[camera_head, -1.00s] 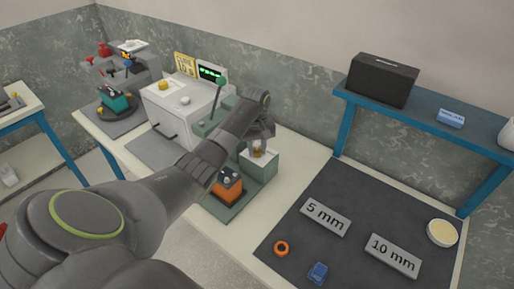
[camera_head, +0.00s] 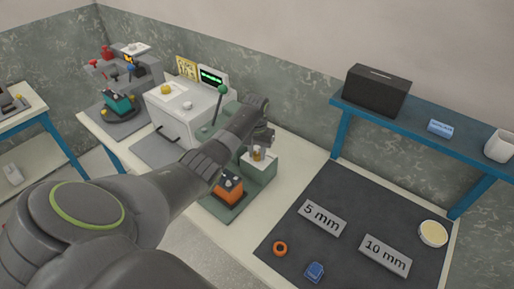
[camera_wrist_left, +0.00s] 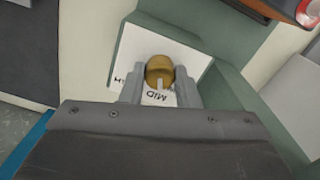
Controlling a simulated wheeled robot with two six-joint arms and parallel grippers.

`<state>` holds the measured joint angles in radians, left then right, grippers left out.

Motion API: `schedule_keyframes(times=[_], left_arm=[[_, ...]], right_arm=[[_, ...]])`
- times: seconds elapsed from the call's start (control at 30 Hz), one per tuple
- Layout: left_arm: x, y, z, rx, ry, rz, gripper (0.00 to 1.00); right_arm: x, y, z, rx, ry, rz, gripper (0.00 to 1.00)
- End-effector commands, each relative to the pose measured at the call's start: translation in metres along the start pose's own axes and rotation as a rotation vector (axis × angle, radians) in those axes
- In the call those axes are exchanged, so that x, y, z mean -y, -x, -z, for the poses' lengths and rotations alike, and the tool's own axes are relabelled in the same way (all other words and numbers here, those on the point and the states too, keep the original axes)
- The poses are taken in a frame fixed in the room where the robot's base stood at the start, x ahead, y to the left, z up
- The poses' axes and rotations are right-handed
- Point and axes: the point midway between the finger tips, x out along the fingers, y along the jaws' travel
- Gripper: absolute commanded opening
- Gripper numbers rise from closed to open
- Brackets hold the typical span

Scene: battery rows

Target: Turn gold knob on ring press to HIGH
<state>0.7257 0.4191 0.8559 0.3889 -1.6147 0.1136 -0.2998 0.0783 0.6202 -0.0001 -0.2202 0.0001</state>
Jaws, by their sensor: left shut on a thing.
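The ring press (camera_head: 262,174) is a green machine on the bench with a white label plate on its box. Its gold knob (camera_head: 257,153) also shows in the left wrist view (camera_wrist_left: 159,68), with a pale pointer mark toward the lettering MID. A partly hidden letter H is on the plate at left. My left gripper (camera_wrist_left: 160,83) reaches down over the plate and is shut on the gold knob, one finger on each side; it also shows in the head view (camera_head: 258,147). My right gripper is not in view.
An orange block (camera_head: 229,188) sits on the press base. A green-knobbed lever (camera_head: 222,90) stands by a white oven-like box (camera_head: 187,113). The dark mat (camera_head: 345,205) holds 5 mm and 10 mm plates, an orange ring and a blue block. A blue shelf (camera_head: 405,118) stands behind.

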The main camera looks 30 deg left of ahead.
Motion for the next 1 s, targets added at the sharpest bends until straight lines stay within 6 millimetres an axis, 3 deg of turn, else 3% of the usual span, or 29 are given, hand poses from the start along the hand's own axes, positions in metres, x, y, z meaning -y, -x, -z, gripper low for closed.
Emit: schedule_keyframes(times=[0.4, 1.0], left_arm=[[0.000, 0.003, 0.001, 0.002, -0.396, 0.001, 0.06], [-0.001, 0.002, 0.002, 0.008, -0.875, 0.001, 0.06]], right_arm=[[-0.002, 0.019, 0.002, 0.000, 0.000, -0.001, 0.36], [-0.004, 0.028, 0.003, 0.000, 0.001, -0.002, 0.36]])
